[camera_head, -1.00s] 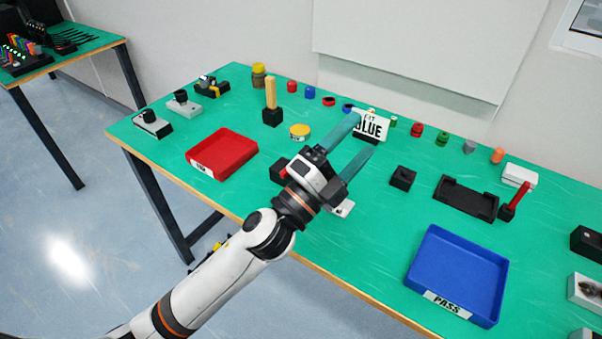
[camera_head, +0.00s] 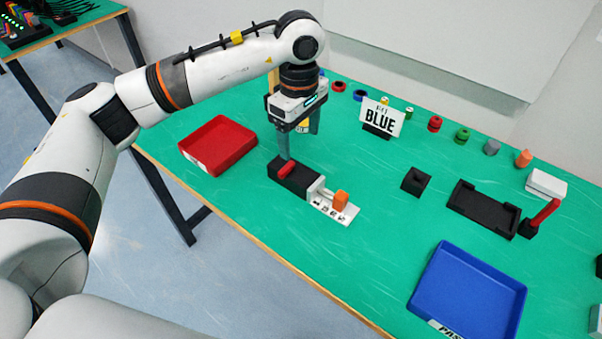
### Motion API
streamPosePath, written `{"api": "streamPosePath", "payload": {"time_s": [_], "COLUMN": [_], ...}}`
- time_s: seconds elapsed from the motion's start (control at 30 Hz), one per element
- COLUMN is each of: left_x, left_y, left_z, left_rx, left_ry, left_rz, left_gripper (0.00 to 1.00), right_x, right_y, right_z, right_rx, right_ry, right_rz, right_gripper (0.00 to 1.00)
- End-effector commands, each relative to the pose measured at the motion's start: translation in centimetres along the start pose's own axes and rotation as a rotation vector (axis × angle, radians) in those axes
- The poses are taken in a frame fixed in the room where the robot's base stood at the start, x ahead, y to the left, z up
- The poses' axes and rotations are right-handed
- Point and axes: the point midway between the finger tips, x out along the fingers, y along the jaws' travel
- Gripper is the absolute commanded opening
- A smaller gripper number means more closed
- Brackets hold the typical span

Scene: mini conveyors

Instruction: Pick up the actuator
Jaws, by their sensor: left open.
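No part is clearly marked as the actuator. A row of small coloured parts stands along the back, with a blue ring (camera_head: 360,95), a red one (camera_head: 434,124), a green one (camera_head: 462,136) and an orange one (camera_head: 523,158). My right gripper is out of view.
A red tray (camera_head: 228,166) is left of the gripper. A blue "PASS" tray (camera_head: 438,257) is at the front right. A black cradle (camera_head: 484,209), a black block (camera_head: 416,181) and a red upright handle (camera_head: 545,213) stand at right. The centre of the green table is fairly clear.

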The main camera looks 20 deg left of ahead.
Motion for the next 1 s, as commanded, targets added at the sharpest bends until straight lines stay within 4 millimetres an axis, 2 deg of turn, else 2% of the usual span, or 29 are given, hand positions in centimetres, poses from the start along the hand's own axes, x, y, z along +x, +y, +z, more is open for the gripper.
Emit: {"api": "streamPosePath", "payload": {"time_s": [0.3,0.57,0.8,1.0], "left_x": [5.1,7.2,10.7,11.5], "left_y": [0.2,0.3,0.5,0.5], "left_z": [0.1,0.0,-0.1,-0.1], "left_rx": [-0.001,0.0,-0.002,-0.002], "left_ry": [-0.005,-0.003,-0.003,-0.002], "left_rz": [0.007,0.007,0.006,0.003], "left_gripper": [0.75,0.75,0.75,0.75], "right_x": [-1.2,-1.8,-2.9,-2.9], "right_y": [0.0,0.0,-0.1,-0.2], "right_z": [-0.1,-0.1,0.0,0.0], "right_rx": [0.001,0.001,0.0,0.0], "right_ry": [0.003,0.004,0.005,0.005], "right_rz": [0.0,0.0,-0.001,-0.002], "right_gripper": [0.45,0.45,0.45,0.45]}}
